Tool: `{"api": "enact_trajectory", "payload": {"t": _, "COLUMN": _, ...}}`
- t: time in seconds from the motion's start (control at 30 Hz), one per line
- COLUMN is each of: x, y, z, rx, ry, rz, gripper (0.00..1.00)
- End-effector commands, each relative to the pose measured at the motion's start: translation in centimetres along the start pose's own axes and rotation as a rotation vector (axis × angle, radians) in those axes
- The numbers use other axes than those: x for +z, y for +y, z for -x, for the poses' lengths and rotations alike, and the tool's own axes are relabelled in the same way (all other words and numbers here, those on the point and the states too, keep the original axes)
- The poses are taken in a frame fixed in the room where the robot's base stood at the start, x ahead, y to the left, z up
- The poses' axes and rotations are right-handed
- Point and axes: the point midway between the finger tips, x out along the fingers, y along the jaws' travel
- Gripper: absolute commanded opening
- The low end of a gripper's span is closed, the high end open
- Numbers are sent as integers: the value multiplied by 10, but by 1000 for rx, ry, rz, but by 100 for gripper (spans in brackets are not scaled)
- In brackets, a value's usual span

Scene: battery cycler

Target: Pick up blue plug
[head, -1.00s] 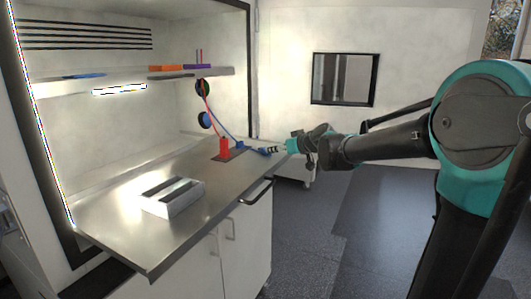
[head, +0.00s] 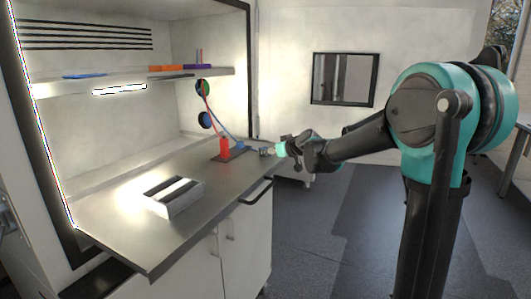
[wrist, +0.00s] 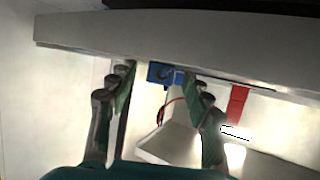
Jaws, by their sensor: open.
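The blue plug (head: 252,151) lies at the far right of the metal counter, and a blue cable runs from it up to the back wall. The red plug (head: 224,148) stands upright to its left. My gripper (head: 268,152) is open just to the right of the blue plug. In the wrist view, the blue plug (wrist: 160,74) shows between the two spread fingertips of my gripper (wrist: 156,80), nearer the right one. I cannot tell whether a finger touches it. The red plug (wrist: 238,103) shows right of the fingers.
The metal counter (head: 125,225) also bears a silver slotted block (head: 174,196) at the front. Green and blue round holders (head: 204,120) are on the back wall. A shelf (head: 60,88) with orange and purple items is above. The floor right of the cabinet is clear.

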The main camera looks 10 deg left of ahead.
Motion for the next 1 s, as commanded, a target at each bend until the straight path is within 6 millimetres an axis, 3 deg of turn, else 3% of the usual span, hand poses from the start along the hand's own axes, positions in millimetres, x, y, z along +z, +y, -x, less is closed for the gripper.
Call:
{"api": "enact_trajectory", "payload": {"t": 0.07, "x": 0, "y": 0, "z": 0, "rx": 0, "ry": 0, "rz": 0, "gripper": 46}}
{"api": "enact_trajectory", "payload": {"t": 0.43, "x": 0, "y": 0, "z": 0, "rx": 0, "ry": 0, "rz": 0, "gripper": 0}}
{"api": "enact_trajectory", "payload": {"t": 0.77, "x": -2, "y": 0, "z": 1, "rx": 0, "ry": 0, "rz": 0, "gripper": 0}}
{"api": "enact_trajectory", "payload": {"t": 1.0, "x": -24, "y": 0, "z": 10, "rx": 0, "ry": 0, "rz": 0, "gripper": 0}}
